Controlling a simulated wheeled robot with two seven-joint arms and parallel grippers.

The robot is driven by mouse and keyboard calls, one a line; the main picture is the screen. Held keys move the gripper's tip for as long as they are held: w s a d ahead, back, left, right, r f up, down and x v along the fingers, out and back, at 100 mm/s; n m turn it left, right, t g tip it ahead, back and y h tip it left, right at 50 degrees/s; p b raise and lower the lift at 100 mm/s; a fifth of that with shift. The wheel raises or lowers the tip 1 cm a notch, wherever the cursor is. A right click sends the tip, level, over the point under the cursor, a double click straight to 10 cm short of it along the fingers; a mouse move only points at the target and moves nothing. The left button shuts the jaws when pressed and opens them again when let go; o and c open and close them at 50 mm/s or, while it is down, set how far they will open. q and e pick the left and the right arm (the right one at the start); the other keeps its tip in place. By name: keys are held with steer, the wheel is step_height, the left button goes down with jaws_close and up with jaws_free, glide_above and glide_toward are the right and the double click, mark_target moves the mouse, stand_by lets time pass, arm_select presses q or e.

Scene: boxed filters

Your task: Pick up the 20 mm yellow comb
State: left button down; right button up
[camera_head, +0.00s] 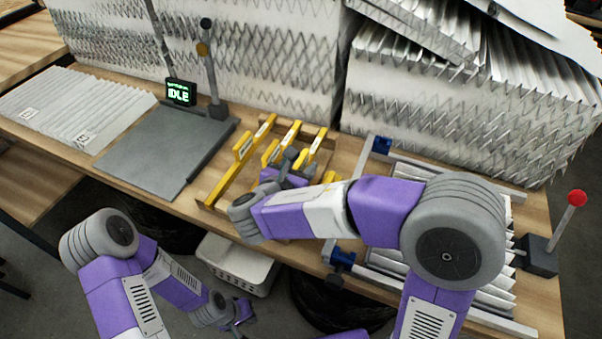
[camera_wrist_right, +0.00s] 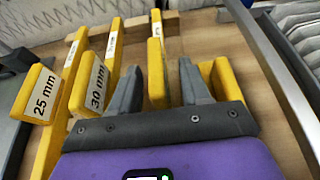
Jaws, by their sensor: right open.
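Several yellow combs lie side by side in a wooden rack on the bench. In the right wrist view, the 25 mm comb (camera_wrist_right: 36,92) and the 30 mm comb (camera_wrist_right: 90,86) show readable labels. A third yellow comb (camera_wrist_right: 155,82) stands between my right gripper's (camera_wrist_right: 158,70) two fingers, with a gap to both; I cannot read its label. No 20 mm label is readable. In the head view, my right gripper (camera_head: 297,159) is open over the rack, and my arm hides part of it. My left gripper (camera_head: 240,310) is low, off the bench's front edge; its jaws are unclear.
Another yellow block (camera_wrist_right: 222,78) is right of my right finger. A grey plate (camera_head: 165,150) with an IDLE display (camera_head: 180,92) is left of the rack. A pleating frame with blue clamps (camera_head: 382,145) is to the right. Pleated filter stacks (camera_head: 260,55) stand behind.

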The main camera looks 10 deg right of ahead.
steer(key=shift+w, duration=0.1)
steer(key=shift+c, duration=0.2)
jaws_close()
steer(key=shift+r, duration=0.1)
